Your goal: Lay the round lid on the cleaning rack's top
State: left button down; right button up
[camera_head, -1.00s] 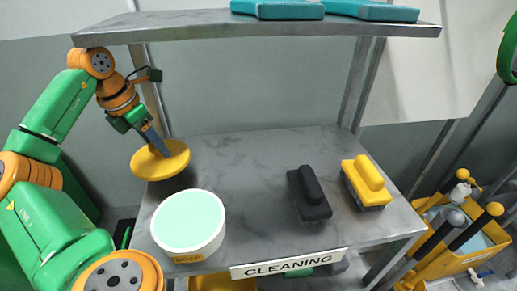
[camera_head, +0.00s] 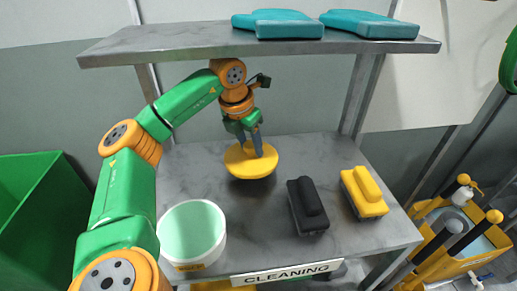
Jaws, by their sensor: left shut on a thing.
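The round yellow lid (camera_head: 240,168) is in the grip of my left gripper (camera_head: 257,149), which is shut on it from above. The lid is over the back middle of the cleaning rack's grey marbled top (camera_head: 215,166), behind the black brush. It looks close to level; I cannot tell whether its underside touches the surface. The rack bears a "CLEANING" sign (camera_head: 286,273) on its front edge. My right gripper is not in view.
An open white tub (camera_head: 222,240) with a pale green inside stands front left. A black brush (camera_head: 309,205) and a yellow brush (camera_head: 364,193) lie on the right. An upper shelf (camera_head: 180,42) holds teal folded cloths (camera_head: 370,24). A yellow bucket (camera_head: 452,268) is at right.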

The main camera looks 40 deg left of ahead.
pick_arm(q)
jog(key=shift+w+d, duration=0.6)
jog(key=shift+w, duration=0.1)
notch_tip(320, 180, down, 4)
jog(key=b, duration=0.4)
jog(key=shift+f, duration=0.1)
jog(key=shift+r, duration=0.35)
jog(key=shift+c, duration=1.9)
grip_release()
jog(key=shift+f, duration=0.1)
